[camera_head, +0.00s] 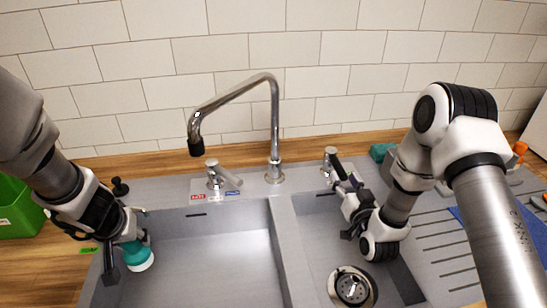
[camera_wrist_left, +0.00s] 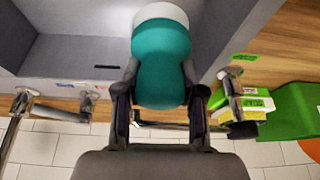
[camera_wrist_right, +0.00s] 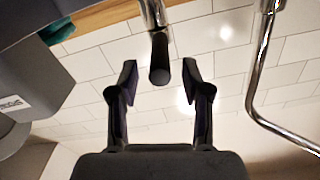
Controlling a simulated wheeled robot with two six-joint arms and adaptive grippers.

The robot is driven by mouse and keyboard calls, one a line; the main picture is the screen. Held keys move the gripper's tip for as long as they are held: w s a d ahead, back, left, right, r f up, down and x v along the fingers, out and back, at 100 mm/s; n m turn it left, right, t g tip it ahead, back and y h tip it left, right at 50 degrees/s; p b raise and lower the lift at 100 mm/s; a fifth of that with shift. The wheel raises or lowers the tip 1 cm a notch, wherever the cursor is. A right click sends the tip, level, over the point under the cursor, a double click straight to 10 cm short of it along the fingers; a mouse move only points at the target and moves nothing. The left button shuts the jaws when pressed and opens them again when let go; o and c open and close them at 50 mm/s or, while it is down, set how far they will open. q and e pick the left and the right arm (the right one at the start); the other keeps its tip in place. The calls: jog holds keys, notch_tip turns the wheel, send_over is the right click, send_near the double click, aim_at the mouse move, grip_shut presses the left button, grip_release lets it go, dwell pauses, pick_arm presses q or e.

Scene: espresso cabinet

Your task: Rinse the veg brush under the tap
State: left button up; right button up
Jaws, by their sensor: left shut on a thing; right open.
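The veg brush, with a teal handle (camera_head: 133,250) and white head (camera_head: 140,265), is over the left part of the large basin (camera_head: 205,255). My left gripper (camera_head: 127,247) is shut on its teal handle; the left wrist view shows the handle (camera_wrist_left: 161,60) between both fingers. The chrome tap (camera_head: 276,130) arches left over the basin, with a dark nozzle (camera_head: 196,147); no water stream shows. My right gripper (camera_head: 345,198) is open near the right tap handle (camera_head: 330,156). In the right wrist view, a dark-ended handle (camera_wrist_right: 159,60) stands between its fingers, without clear contact.
A left tap handle (camera_head: 216,174) stands by red and blue labels. A small basin with a drain (camera_head: 352,286) lies right of the divider. A green crate (camera_head: 14,210) is far left. A teal item (camera_head: 380,151) and a blue cloth (camera_head: 534,232) are right. A tiled wall closes the back.

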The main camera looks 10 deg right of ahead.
aim_at(339, 164)
jog(key=w, duration=0.2)
jog(key=w+p, duration=0.1)
jog(key=w, duration=0.4)
jog(key=shift+w+d, duration=0.1)
jog(key=shift+d, duration=0.15)
grip_shut()
jog(key=shift+d+n+y, duration=0.35)
jog(key=shift+n+y, duration=0.15)
jog(key=shift+y, duration=0.3)
jog(key=shift+d+n+y+b, duration=0.25)
jog(key=shift+n+y+b, duration=0.2)
jog(key=shift+n+y, duration=0.6)
jog(key=shift+m+y, duration=0.25)
grip_release()
jog(key=s+d, duration=0.2)
jog(key=s, duration=0.9)
jog(key=shift+s, duration=0.4)
